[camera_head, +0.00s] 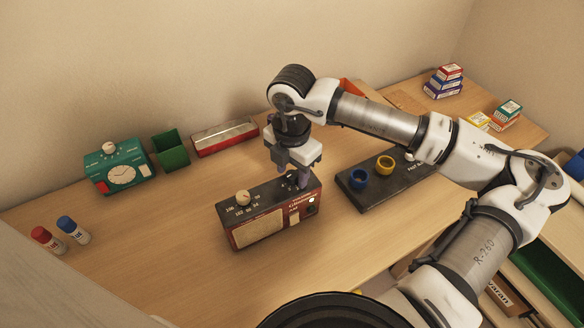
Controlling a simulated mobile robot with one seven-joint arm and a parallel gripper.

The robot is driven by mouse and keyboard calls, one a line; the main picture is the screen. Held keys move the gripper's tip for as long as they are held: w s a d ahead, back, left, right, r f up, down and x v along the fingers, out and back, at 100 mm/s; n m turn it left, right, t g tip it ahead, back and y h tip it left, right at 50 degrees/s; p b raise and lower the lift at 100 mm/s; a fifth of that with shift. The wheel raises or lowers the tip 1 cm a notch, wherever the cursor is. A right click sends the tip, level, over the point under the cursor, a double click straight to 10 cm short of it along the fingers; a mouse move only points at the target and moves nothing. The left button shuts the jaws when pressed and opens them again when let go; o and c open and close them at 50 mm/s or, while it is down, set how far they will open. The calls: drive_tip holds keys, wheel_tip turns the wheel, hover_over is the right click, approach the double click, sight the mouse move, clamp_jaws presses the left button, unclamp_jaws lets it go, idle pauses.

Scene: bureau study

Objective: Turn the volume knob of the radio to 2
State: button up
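The radio (260,229) stands on the desk in the middle of the head view. It is a dark box with a red front and a light speaker grille. A cream knob (243,197) with numbers around it sits on the left part of its top. My gripper (297,181) points down over the right part of the radio's top. Its fingers hide whatever control is there. I cannot tell whether the fingers are open or closed, or whether they touch a knob. The volume knob's setting cannot be read.
Red (47,240) and blue (73,229) capped tubes stand front left. A dark board (372,188) with blue and yellow rings lies right of the radio. The desk left of the radio is clear.

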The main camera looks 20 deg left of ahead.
drive_tip(key=c, duration=0.9)
drive_tip(key=shift+f+b, duration=0.1)
drive_tip(key=shift+b, duration=0.3)
drive_tip(key=n+b, duration=0.1)
drive_tip(key=b, duration=0.1)
drive_tip(key=n+b, duration=0.1)
drive_tip(key=shift+f+n+b, duration=0.25)
drive_tip(key=shift+n+b, duration=0.05)
drive_tip(key=shift+b, duration=0.1)
drive_tip(key=n+b, duration=0.4)
drive_tip(key=b, duration=0.1)
drive_tip(key=shift+n, duration=0.3)
drive_tip(key=n+b, duration=0.3)
drive_tip(key=n, duration=0.1)
drive_tip(key=shift+r+b, duration=0.15)
drive_tip(key=shift+b, duration=0.15)
drive_tip(key=shift+r+n+b, duration=0.15)
drive_tip(key=shift+n+b, duration=0.7)
drive_tip(key=shift+n, duration=1.45)
